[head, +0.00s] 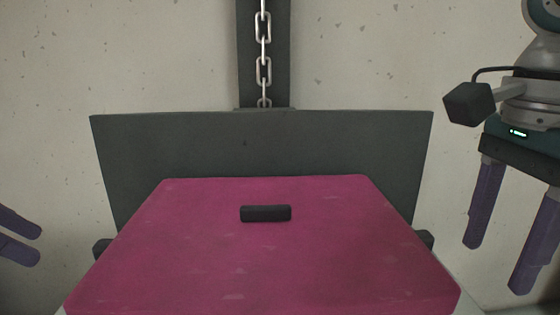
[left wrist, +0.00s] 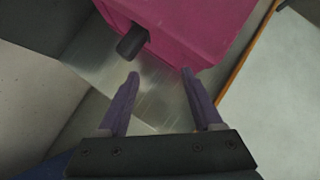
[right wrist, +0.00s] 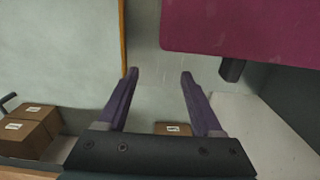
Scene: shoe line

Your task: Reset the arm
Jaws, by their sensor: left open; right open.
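My right gripper (head: 497,266) is at the right of the head view, its purple fingers apart and pointing down. Nothing is between its fingers in the right wrist view (right wrist: 159,75). My left gripper (head: 40,245) shows only its fingertips at the left edge of the head view. In the left wrist view (left wrist: 160,72) its fingers are apart and empty. Both grippers are to the sides of a magenta box-like block (head: 262,262), clear of it. A short dark cylinder (head: 265,213) lies on or is fixed to its top; I cannot tell which.
A dark grey panel (head: 262,143) stands behind the magenta block. A metal chain (head: 263,70) hangs down a dark post above it. In the right wrist view, cardboard boxes (right wrist: 30,128) sit low at the left and another (right wrist: 173,129) lies beyond the gripper. Open space surrounds both grippers.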

